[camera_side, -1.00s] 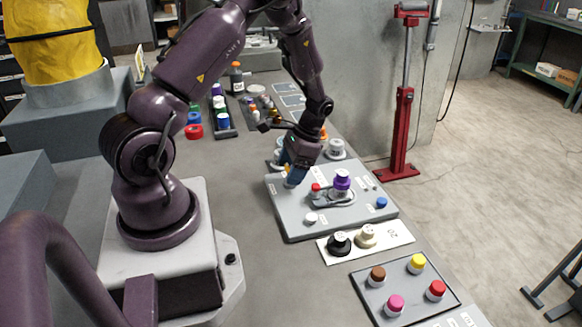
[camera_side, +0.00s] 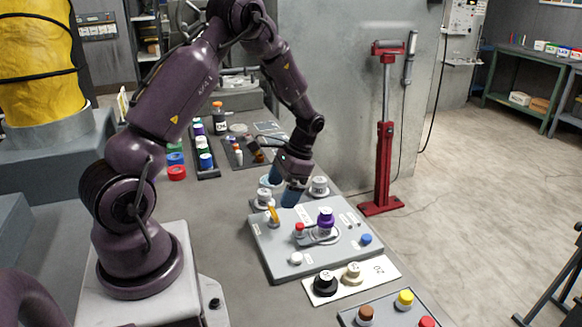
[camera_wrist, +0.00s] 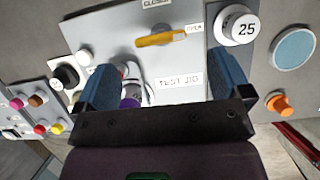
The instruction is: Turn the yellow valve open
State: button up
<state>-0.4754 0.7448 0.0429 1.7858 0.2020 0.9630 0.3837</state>
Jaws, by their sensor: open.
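The yellow valve is a flat lever (camera_side: 272,214) at the back left of the grey test panel (camera_side: 285,262) in the side view. In the wrist view, the yellow lever (camera_wrist: 162,39) lies nearly level across the picture. Its right end is beside the OPEN label (camera_wrist: 195,28), and the CLOSED label (camera_wrist: 157,3) is above it. My gripper (camera_side: 291,196) is above the panel's back edge, to the right of the lever and apart from it. In the wrist view, my gripper (camera_wrist: 164,70) has its blue fingers wide apart with nothing held between them.
A purple knob (camera_side: 326,221) and a red button (camera_side: 299,230) stand on the panel near the lever. A white dial marked 25 (camera_wrist: 238,27) is beside the right finger in the wrist view. A red stand (camera_side: 381,165) is right of the bench.

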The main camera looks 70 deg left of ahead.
jog(key=v, duration=0.7)
jog(key=shift+r, duration=0.2)
jog(key=shift+w, duration=0.1)
jog(key=s+d+r+t, duration=0.5)
jog(key=s+d+r, duration=0.1)
jog(key=d+r, duration=0.3)
jog(key=s+d+r+t, duration=0.5)
jog(key=s+d+r, duration=0.2)
jog(key=d, duration=0.4)
jog(key=shift+d+r, duration=0.25)
jog(key=shift+r, duration=0.65)
jog(key=shift+s, duration=0.1)
